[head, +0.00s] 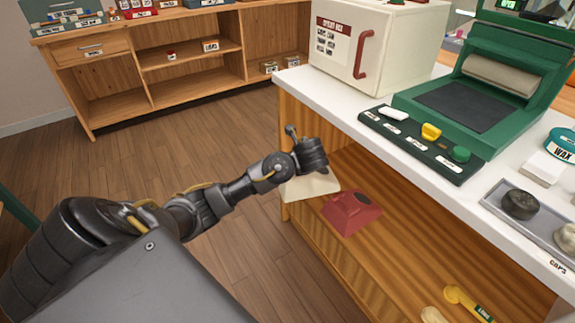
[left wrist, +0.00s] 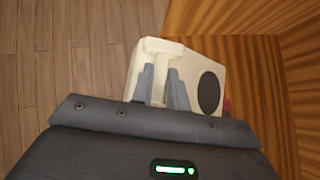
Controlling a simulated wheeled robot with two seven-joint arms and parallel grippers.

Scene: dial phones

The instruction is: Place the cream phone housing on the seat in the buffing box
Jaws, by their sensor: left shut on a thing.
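The cream phone housing (head: 312,187) is in my left gripper (head: 311,168), over the left end of the wooden lower shelf. In the left wrist view, the grey fingers (left wrist: 161,88) are shut on a raised cream part of the housing (left wrist: 205,52); a dark round disc shows on its right side. I cannot tell whether the housing touches the shelf. A green box (head: 467,97) stands open on the white counter, with a pale roller and a dark floor inside; it looks like the buffing box. I see no distinct seat. My right gripper is not in view.
A red phone housing (head: 351,212) sits on the shelf just right of the cream one. The white counter (head: 352,103) overhangs the shelf. On it are a cream cabinet with a red handle (head: 362,55), a dark control panel (head: 421,143) and a grey tray (head: 530,226).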

